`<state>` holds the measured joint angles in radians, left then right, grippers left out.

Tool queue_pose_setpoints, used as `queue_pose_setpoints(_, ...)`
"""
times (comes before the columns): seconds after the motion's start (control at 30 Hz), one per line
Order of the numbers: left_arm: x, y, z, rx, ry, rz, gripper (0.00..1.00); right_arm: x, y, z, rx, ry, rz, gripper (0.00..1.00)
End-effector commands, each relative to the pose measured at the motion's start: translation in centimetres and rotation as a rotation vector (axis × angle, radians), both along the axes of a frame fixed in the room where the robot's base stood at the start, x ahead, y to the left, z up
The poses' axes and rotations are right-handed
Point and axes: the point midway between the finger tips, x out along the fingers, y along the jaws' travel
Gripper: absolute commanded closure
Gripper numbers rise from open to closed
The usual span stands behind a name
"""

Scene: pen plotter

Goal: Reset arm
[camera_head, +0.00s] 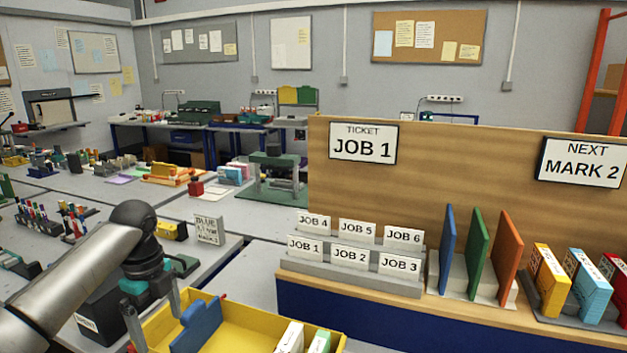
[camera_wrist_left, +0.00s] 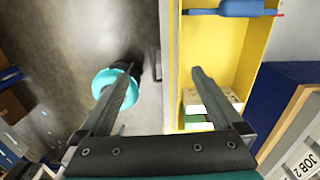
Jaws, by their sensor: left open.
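My left arm comes in from the left in the head view. Its gripper (camera_head: 155,322) hangs beside the left end of a yellow tray (camera_head: 158,328). The two fingers are apart with nothing held between them. In the left wrist view, the open fingers (camera_wrist_left: 162,76) straddle the view of the tray's (camera_wrist_left: 222,62) near wall, one on each side of it. A blue object (camera_head: 197,326) lies in the tray, apart from the fingers; it also shows in the left wrist view (camera_wrist_left: 230,8). My right gripper is not in view.
White and green boxes (camera_head: 290,338) stand in the tray. To its right are job card holders (camera_head: 350,272), coloured upright panels (camera_head: 478,252) and boxes (camera_head: 590,290) before a wooden board (camera_head: 465,155).

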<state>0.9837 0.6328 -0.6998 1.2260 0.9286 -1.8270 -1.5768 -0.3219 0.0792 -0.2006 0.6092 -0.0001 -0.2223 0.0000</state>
Motion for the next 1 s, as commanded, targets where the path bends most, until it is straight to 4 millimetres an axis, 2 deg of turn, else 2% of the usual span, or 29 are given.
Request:
queue_pose_setpoints(0.07, -0.7, -1.7, -2.0, 0.0, 0.0, 0.02, 0.0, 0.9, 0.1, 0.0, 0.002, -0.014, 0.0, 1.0)
queue_pose_setpoints(0.2, -2.3, -4.4, -5.2, -0.005, -0.013, 0.08, 0.0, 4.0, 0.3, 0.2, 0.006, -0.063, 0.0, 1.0)
queue_pose_setpoints(0.27, -3.3, -5.8, -6.8, -0.012, -0.021, 0.116, 0.0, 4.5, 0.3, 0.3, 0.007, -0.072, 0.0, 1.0)
queue_pose_setpoints(0.37, -5.3, -8.4, -9.3, -0.035, -0.04, 0.192, 0.0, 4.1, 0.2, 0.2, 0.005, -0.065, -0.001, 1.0)
queue_pose_setpoints(0.5, -8.5, -11.6, -12.0, -0.084, -0.067, 0.333, 0.0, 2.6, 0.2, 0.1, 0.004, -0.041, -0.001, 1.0)
queue_pose_setpoints(0.63, -11.7, -13.9, -13.8, -0.137, -0.09, 0.49, 0.0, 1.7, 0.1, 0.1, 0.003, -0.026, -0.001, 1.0)
queue_pose_setpoints(0.8, -15.9, -15.8, -14.9, -0.209, -0.114, 0.735, 0.0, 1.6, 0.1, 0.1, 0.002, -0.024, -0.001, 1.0)
queue_pose_setpoints(1.0, -20.8, -16.1, -14.9, -0.274, -0.14, 1.072, 0.0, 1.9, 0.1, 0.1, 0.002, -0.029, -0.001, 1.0)
